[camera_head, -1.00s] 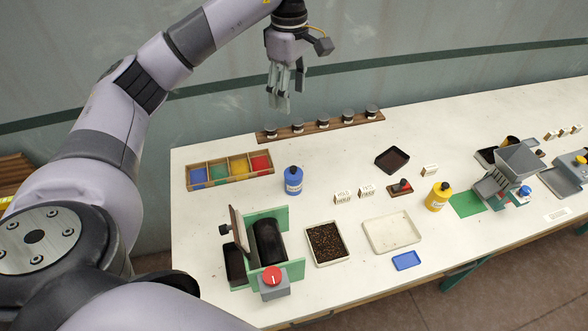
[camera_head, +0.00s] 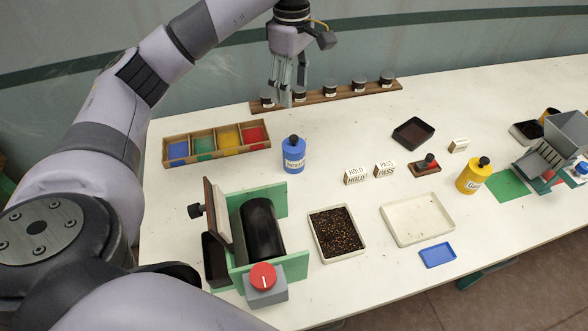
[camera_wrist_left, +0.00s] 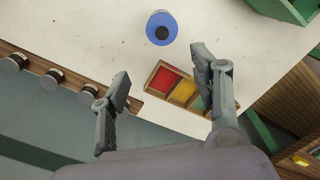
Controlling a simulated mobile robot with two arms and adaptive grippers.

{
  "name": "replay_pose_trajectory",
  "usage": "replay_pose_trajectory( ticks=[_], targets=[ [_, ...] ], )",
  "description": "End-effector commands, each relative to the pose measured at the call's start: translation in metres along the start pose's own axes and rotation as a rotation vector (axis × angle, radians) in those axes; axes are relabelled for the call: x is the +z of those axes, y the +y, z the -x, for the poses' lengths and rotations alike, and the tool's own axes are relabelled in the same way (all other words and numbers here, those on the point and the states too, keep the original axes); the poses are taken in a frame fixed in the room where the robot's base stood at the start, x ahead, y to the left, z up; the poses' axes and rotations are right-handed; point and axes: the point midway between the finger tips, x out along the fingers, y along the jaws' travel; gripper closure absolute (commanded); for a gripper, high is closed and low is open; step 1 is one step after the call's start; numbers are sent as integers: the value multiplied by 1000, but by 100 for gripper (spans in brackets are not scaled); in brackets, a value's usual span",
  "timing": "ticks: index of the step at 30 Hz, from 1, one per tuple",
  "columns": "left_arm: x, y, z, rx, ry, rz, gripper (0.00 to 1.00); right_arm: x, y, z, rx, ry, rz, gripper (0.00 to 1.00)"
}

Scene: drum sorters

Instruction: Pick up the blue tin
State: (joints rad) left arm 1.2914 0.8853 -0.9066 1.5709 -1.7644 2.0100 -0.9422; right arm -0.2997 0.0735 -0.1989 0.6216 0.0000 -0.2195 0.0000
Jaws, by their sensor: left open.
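The blue tin (camera_head: 293,156) has a black cap and a white label and stands upright on the white table, right of the four-colour tray. It also shows in the left wrist view (camera_wrist_left: 161,29), seen from above, ahead of the fingers. My left gripper (camera_head: 288,92) is open and empty, above the back of the table near the wooden rack. In the left wrist view its two fingers (camera_wrist_left: 158,88) are spread wide and apart from the tin. My right gripper is not in view.
The four-colour tray (camera_head: 217,150) stands left of the tin. A wooden rack (camera_head: 330,96) with several dark-capped jars lies behind it. A green-sided drum machine (camera_head: 277,200) stands in front. HOLD and PASS blocks (camera_head: 356,175) sit to the right.

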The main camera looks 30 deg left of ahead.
Motion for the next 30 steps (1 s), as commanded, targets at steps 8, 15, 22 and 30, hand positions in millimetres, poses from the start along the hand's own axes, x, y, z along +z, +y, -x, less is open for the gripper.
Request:
replay_pose_trajectory(
  ticks=[8,15,22,30],
  targets=[
    [0,0,-30,-3,0,0,43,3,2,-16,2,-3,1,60],
    [0,-1,-79,-6,0,0,43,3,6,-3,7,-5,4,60],
    [1,-1,-123,-3,0,0,43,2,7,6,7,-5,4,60],
    [2,-1,-144,-2,0,-1,43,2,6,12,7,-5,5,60]
  ],
)
